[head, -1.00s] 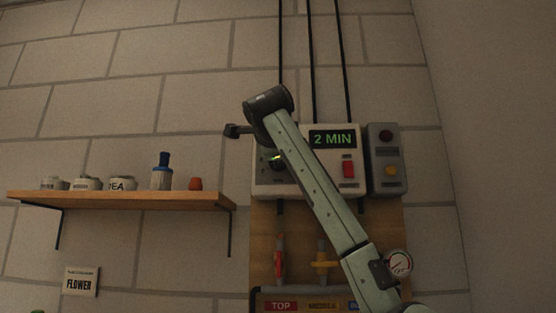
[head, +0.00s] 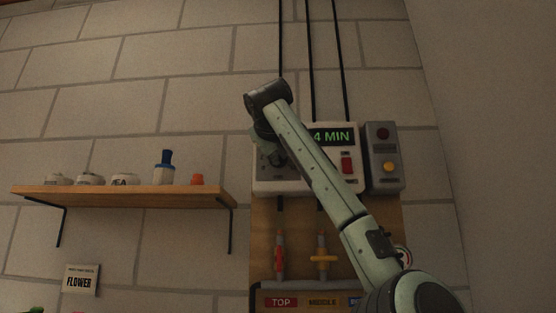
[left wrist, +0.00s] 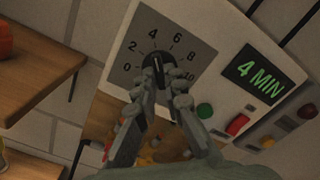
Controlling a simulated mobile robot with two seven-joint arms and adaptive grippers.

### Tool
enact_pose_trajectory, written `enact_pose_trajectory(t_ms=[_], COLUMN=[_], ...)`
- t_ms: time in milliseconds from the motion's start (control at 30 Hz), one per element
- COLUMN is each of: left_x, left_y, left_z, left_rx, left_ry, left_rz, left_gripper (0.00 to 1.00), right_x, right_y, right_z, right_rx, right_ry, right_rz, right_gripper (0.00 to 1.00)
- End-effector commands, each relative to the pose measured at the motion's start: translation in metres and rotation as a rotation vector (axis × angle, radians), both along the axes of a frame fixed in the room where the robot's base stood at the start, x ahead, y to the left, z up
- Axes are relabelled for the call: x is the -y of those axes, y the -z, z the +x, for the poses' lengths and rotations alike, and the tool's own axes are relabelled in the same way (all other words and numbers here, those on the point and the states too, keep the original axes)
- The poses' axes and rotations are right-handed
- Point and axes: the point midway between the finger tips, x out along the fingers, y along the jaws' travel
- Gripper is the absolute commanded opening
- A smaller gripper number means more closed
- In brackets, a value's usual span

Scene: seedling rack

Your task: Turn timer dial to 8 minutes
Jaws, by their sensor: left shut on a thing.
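The timer panel (head: 262,186) is a pale box on the wall. Its green display (head: 332,136) reads 4 MIN, and it also reads so in the left wrist view (left wrist: 261,82). The black timer dial (left wrist: 157,60) sits on a grey scale marked 0 to 10. My left gripper (left wrist: 164,76) is shut on the dial, with its fingertips at the knob's sides. In the head view my left arm covers the dial and most of the gripper. My right gripper is not in view.
A red switch (head: 347,166) sits under the display. A grey box (head: 385,180) with a yellow button is right of the panel. A wooden shelf (head: 130,199) with jars is at left. Red (head: 280,255) and orange (head: 322,258) handles hang below the panel.

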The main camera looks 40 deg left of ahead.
Motion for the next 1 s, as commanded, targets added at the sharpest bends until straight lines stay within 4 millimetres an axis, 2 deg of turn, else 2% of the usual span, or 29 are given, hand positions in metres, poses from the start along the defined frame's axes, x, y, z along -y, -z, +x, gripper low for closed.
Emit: enact_pose_trajectory(t_ms=[700,833,1000], left_x=[-0.002,-0.002,-0.002], left_y=[0.004,0.004,0.004], left_z=[-0.001,-0.002,-0.002], left_rx=[-0.439,-0.52,-0.624], left_ry=[0.001,0.0,0.002], left_rz=[0.518,0.612,0.735], left_gripper=[0.0,0.0,0.0], right_x=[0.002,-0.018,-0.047], right_y=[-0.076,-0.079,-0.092], right_z=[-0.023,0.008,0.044], right_rx=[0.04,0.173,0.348], right_ry=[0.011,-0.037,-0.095], right_rz=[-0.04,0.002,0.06], right_gripper=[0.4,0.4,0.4])
